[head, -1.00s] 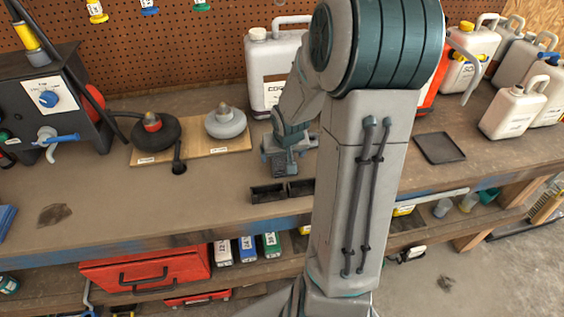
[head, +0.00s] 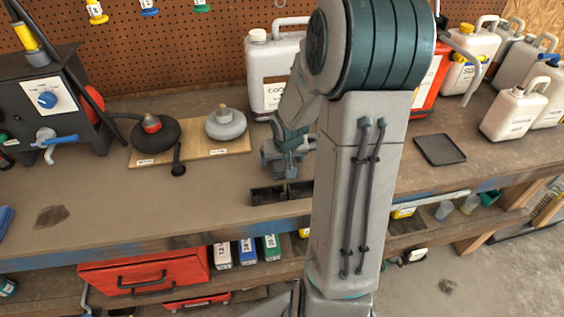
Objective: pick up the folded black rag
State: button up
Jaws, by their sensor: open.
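I cannot clearly make out a folded black rag in the head view. A flat black square (head: 440,149) lies on the bench right of my arm; its thin raised-looking edge makes it look more like a shallow tray. My gripper (head: 287,171) is open over the bench, left of my upright arm link and just behind two small black open bins (head: 268,194). I see nothing held in it, though its fingers are small in the picture. My arm hides part of the bench, including the right end of the bins.
A wooden board (head: 190,148) with two round-based fittings lies left of my gripper. A white jug (head: 275,75) stands behind it. A dark control box (head: 55,100) is at far left, several jugs at right. The front left bench is mostly clear, with a dark stain.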

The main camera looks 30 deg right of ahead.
jog(key=c, duration=1.1)
jog(key=shift+o, duration=0.2)
jog(key=shift+r, duration=0.1)
jog(key=r, duration=0.1)
jog(key=r+p, duration=0.1)
jog(key=r, duration=0.1)
jog(key=d+r+p, duration=0.1)
jog(key=r, duration=0.1)
jog(key=shift+w+r, duration=0.2)
jog(key=shift+w, duration=0.1)
jog(key=w+d+r, duration=0.5)
jog(key=d+r, duration=0.1)
jog(key=d, duration=0.3)
jog(key=shift+w, duration=0.15)
jog(key=o, duration=0.4)
jog(key=c, duration=0.3)
jog(key=shift+f, duration=0.1)
